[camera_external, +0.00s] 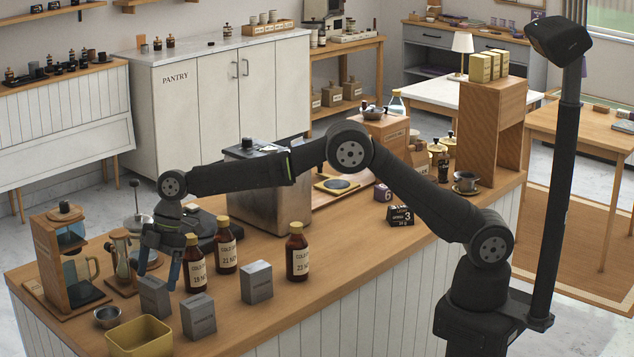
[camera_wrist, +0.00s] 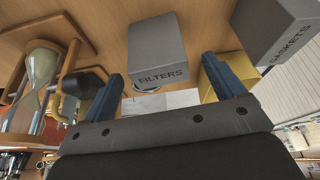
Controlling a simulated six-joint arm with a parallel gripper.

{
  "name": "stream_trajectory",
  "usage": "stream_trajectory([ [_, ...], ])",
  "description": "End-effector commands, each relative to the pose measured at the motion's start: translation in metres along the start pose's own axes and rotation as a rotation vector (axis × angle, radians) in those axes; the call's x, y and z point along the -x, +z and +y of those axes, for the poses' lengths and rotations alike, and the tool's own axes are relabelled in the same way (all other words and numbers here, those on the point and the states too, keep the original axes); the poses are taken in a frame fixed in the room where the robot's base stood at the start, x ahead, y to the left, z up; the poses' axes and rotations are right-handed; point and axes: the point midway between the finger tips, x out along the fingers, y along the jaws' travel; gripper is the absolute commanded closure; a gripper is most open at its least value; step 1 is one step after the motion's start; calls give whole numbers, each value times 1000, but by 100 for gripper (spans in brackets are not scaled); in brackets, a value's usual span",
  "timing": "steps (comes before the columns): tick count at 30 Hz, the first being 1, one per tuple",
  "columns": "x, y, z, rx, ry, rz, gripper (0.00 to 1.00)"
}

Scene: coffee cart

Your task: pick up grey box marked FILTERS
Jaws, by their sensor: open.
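The grey FILTERS box (camera_wrist: 158,50) is upright on the wooden counter, its label facing my gripper in the wrist view. In the external view this appears to be the leftmost grey box (camera_external: 155,297). My gripper (camera_external: 157,278) is open and empty, just above and by that box. In the wrist view the box shows between the two blue fingertips of my gripper (camera_wrist: 163,66), with a gap on each side. Whether the fingertips reach past its near face I cannot tell.
The grey GASKETS box (camera_wrist: 278,28) stands close on the right. Another grey box (camera_external: 256,282) and several brown bottles (camera_external: 226,248) stand farther right. An hourglass (camera_wrist: 38,75) is close on the left. A yellow bin (camera_external: 140,337) and a metal bowl (camera_external: 108,317) are near the counter's front edge.

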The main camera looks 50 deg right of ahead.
Motion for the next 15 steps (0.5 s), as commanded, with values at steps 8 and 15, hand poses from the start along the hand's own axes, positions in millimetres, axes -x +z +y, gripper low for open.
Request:
stream_trajectory([
  [8,-26,-4,1,1,-1,-1,13],
  [15,-52,-6,2,0,1,0,13],
])
